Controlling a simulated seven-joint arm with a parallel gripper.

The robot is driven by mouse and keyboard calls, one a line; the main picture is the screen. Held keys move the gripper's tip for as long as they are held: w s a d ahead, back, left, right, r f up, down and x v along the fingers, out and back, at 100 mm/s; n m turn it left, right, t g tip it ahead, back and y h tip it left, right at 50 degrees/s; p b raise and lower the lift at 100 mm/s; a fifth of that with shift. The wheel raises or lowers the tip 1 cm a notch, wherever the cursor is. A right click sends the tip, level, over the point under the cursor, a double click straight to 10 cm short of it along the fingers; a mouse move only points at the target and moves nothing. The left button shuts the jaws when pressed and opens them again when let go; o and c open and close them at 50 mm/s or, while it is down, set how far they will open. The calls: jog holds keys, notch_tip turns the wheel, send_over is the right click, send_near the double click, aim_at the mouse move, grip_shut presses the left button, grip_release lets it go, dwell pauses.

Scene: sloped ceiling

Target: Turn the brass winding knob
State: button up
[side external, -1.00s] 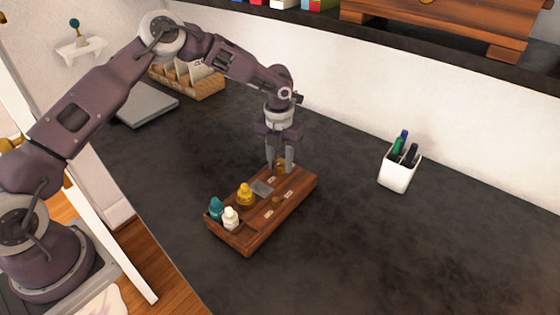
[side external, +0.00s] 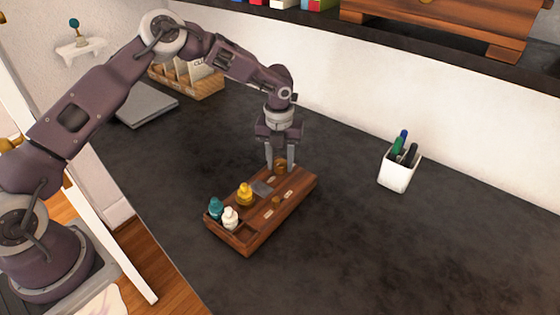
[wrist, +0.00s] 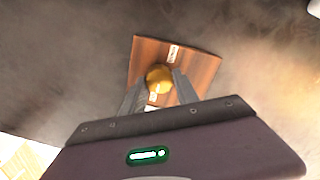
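The brass knob (side external: 280,167) stands on the far end of a wooden box (side external: 248,242) on the dark counter. In the wrist view the same knob (wrist: 159,78) is a round, golden top on the reddish-brown wood. My gripper (side external: 281,166) points down over that end, with one finger on each side of the knob. The fingers are apart and look open around it; I cannot tell whether either touches it. In the wrist view my gripper's fingers (wrist: 163,82) flank the knob left and right.
A white pen cup (side external: 396,174) stands to the right. The counter between is clear.

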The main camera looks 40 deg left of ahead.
aim_at(280, 163)
jog(key=o, duration=0.3)
notch_tip(280, 163, up, 7)
jog(key=shift+r, duration=0.1)
dwell(0.4)
